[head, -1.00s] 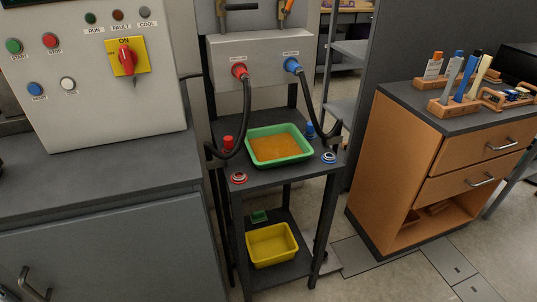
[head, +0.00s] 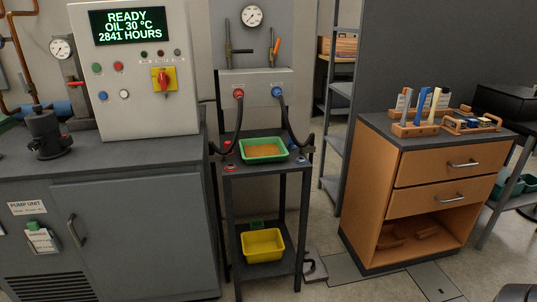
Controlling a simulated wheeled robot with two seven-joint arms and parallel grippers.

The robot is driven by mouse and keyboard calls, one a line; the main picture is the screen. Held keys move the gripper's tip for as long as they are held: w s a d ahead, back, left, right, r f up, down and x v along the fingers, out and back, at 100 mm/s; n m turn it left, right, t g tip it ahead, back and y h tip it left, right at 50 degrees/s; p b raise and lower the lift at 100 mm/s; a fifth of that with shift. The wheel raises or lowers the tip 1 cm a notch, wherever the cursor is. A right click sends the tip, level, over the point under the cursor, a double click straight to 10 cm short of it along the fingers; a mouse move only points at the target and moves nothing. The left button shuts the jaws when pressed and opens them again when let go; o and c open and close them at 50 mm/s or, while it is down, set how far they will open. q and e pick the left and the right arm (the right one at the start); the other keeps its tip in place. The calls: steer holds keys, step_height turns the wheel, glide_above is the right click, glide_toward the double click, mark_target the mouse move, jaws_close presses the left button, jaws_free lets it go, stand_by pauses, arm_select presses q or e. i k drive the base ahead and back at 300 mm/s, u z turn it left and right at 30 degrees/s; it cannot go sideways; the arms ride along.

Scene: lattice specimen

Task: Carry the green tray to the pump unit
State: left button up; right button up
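The green tray (head: 243,149) sits on the top shelf of a dark stand, in the middle of the head view. It holds a flat layer of orange-brown material. The pump unit (head: 170,230) is the grey cabinet at the left, with a label reading "PUMP UNIT" on its front. A control box with a lit screen (head: 127,25) stands on its top and reads "READY, OIL 30 °C, 2841 HOURS".
The dark stand (head: 233,190) carries a yellow bin (head: 262,245) on its lower shelf. Two black hoses hang beside the tray. A wooden drawer cabinet (head: 400,190) stands right. A dark valve-like fitting (head: 47,135) stands on the pump unit's top; bare worktop lies around it.

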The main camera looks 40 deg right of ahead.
mark_target(147, 151)
steer(key=z, duration=0.85)
steer(key=i, duration=0.8)
steer(key=z, duration=0.65)
